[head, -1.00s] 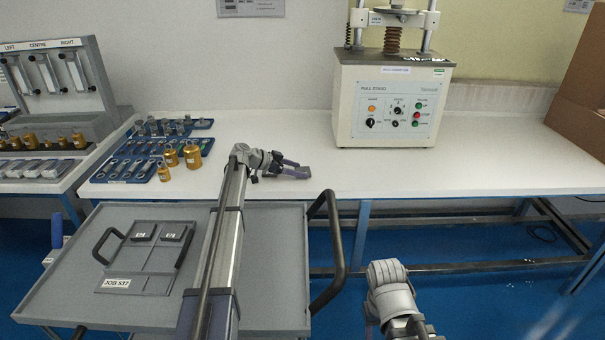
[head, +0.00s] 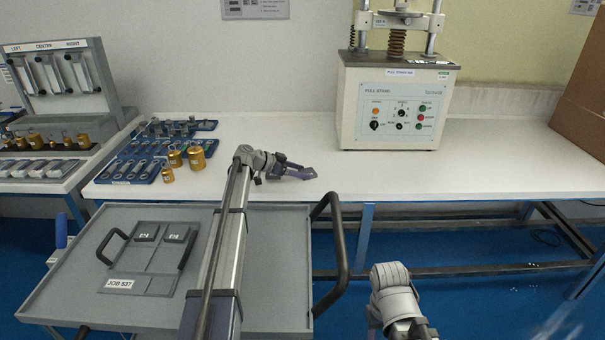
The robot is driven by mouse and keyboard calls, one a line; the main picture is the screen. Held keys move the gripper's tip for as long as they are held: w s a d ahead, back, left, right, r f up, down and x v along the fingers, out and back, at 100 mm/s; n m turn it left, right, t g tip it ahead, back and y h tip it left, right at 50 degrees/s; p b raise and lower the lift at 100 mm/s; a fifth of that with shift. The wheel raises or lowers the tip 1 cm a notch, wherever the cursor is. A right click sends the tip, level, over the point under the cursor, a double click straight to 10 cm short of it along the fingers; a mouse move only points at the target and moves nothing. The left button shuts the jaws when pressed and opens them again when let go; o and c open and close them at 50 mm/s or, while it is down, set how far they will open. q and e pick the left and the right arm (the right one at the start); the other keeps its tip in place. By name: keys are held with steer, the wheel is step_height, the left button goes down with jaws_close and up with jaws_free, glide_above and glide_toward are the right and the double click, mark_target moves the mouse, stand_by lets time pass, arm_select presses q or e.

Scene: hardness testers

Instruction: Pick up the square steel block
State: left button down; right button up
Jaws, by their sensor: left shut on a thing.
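My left gripper (head: 304,172) is low over the white bench, to the right of the blue trays. It is shut on a small grey piece at its fingertips, which looks like the square steel block (head: 309,173). The fingers hide most of the block, and I cannot tell whether it still touches the bench. My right gripper (head: 373,322) is at the bottom of the view, away from the bench. Its wrist hides most of the fingers.
Blue trays (head: 128,170) of metal parts and brass weights (head: 197,158) stand left of my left gripper. The pull stand (head: 392,110) is at the back right. A grey trolley (head: 270,290) with a JOB 537 board (head: 140,285) is in front.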

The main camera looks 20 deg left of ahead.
step_height(320, 180, up, 10)
steer(key=p, duration=1)
steer(key=shift+r, duration=0.1)
